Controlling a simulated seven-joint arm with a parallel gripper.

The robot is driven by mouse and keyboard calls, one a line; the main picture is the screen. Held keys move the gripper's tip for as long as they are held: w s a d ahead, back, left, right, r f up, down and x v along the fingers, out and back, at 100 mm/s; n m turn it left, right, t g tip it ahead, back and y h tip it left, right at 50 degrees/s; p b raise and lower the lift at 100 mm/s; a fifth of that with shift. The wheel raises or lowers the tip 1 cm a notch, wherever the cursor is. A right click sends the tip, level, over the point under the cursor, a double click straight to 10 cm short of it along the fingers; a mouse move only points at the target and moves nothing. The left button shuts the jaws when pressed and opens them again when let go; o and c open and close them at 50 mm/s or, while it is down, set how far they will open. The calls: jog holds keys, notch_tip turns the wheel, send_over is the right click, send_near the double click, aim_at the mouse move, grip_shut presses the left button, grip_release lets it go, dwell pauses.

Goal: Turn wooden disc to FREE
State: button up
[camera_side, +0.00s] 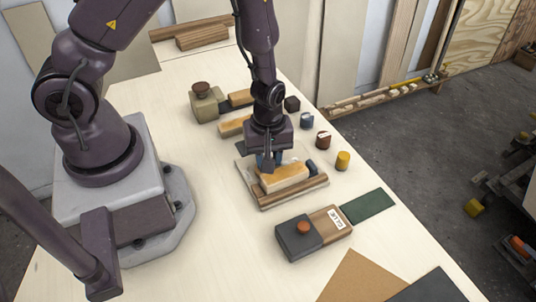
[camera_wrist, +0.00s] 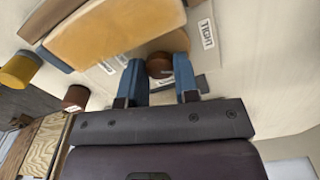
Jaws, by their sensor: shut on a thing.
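The wooden disc (camera_wrist: 160,66) is brown and sits between the two blue fingertips of my gripper (camera_wrist: 160,80) in the wrist view. My gripper is shut on it. A TIGHT label (camera_wrist: 207,34) lies to the right of the disc; a smaller pale label (camera_wrist: 114,63) on the left is too small to read. In the side view my gripper (camera_side: 268,164) points down at the wooden fixture (camera_side: 262,204), behind a tan block (camera_side: 285,179). The disc is hidden there by the block and fingers. The FREE label cannot be made out.
The tan block (camera_wrist: 115,30) is close beside the fingers. A grey box with a red-brown knob (camera_side: 303,228) stands in front, and another knobbed box (camera_side: 203,97) behind. Several small cylinders, including a yellow one (camera_side: 343,160), stand along the table's right edge.

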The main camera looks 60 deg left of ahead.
jog(key=m, duration=0.4)
jog(key=shift+m, duration=0.3)
jog(key=m, duration=0.3)
jog(key=shift+m, duration=0.4)
jog(key=m, duration=0.4)
jog(key=shift+m, duration=2)
jog(key=o, duration=0.9)
jog(key=shift+r, duration=4.05)
